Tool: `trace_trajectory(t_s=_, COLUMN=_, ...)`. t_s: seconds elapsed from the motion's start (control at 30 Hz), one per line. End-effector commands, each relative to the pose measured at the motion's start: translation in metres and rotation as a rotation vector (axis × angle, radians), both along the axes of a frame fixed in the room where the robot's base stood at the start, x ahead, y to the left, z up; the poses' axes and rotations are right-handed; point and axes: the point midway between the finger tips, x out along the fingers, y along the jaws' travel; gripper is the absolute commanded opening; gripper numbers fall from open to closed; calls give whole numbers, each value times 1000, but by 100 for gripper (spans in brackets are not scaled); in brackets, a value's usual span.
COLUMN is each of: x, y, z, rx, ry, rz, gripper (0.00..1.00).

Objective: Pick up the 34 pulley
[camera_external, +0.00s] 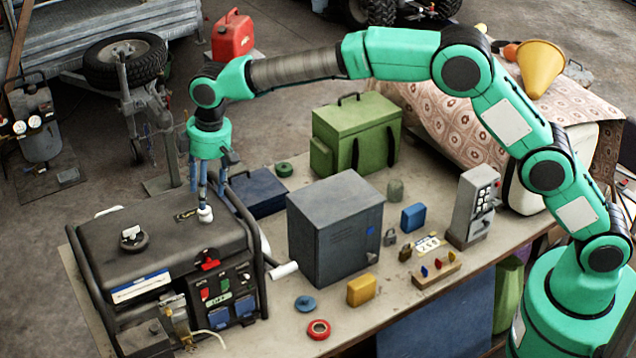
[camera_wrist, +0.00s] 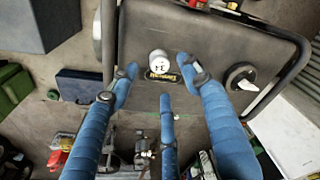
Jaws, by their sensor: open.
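A small white pulley (camera_external: 205,214) sits on top of the black generator (camera_external: 160,240), near its right side. In the wrist view the white pulley (camera_wrist: 159,63) shows a round top face with a dark "34" on it, beside a yellow-edged label plate. My gripper (camera_external: 207,188) points down above the generator, with its blue fingers around and over the pulley in the external view. In the wrist view my gripper (camera_wrist: 158,82) has its fingers spread, with the pulley ahead between the tips and none clearly touching it.
The generator's tube frame (camera_external: 240,210) rises beside the pulley. A black fuel cap (camera_external: 134,240) is on the generator's left. A grey metal box (camera_external: 335,230), a dark blue case (camera_external: 258,191) and a green box (camera_external: 357,132) stand to the right. Small discs lie on the bench.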

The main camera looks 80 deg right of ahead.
Motion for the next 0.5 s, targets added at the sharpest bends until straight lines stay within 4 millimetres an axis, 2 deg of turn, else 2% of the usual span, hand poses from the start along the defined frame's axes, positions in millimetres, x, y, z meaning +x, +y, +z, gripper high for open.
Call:
trace_trajectory(t_s=0.23, x=1, y=0, z=-5, rx=0, ry=1, rz=0, gripper=48)
trace_trajectory(t_s=0.5, x=6, y=0, z=-34, rx=0, ry=2, rz=0, gripper=48)
